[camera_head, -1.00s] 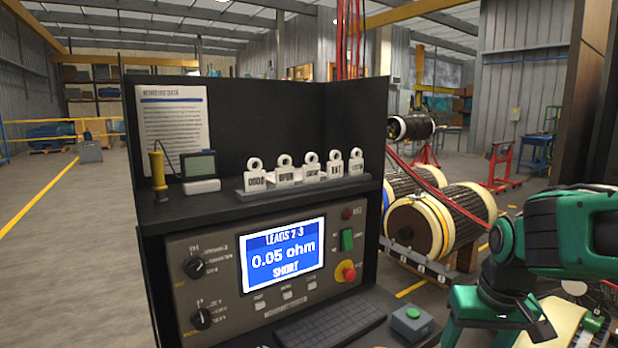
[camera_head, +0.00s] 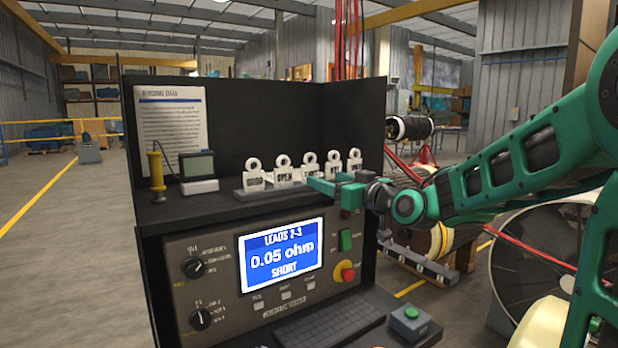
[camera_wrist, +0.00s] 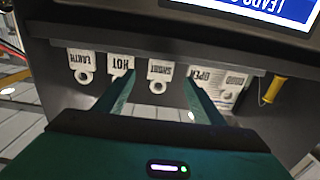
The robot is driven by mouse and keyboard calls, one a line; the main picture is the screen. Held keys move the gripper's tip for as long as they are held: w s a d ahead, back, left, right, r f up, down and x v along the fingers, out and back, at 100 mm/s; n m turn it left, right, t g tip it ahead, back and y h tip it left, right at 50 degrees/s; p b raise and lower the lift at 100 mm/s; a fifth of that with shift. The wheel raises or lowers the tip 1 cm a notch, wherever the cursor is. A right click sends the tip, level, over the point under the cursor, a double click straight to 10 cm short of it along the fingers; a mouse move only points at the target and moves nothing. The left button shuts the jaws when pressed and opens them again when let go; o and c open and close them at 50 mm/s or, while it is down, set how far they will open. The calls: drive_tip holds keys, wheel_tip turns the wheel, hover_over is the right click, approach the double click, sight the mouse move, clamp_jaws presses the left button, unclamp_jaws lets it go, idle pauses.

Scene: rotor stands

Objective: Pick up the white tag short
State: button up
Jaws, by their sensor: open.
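The white short tag (camera_head: 309,161) is third from the left in the row on the shelf. Its ring is at the top, and my gripper partly hides its lower part in the head view. In the wrist view the short tag (camera_wrist: 160,74) appears upside down, between my two green fingers. My gripper (camera_head: 328,185) is open and empty, just in front of the tag row. In the wrist view the fingers of my gripper (camera_wrist: 158,90) lie either side of the tag; I cannot tell whether they reach around it.
The hot tag (camera_wrist: 121,63) and the open tag (camera_wrist: 207,77) stand close on either side. The tags share a narrow grey rack (camera_head: 243,195). A yellow-handled probe (camera_head: 157,171) and a small meter (camera_head: 197,168) stand left. The panel screen (camera_head: 281,255) is below.

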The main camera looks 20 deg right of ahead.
sight(311, 172)
drive_tip(key=x, duration=0.4)
drive_tip(key=shift+r+x, duration=0.15)
drive_tip(key=shift+x, duration=1.2)
drive_tip(key=shift+r+x, duration=0.1)
drive_tip(key=shift+x, duration=1.2)
drive_tip(key=c, duration=0.9)
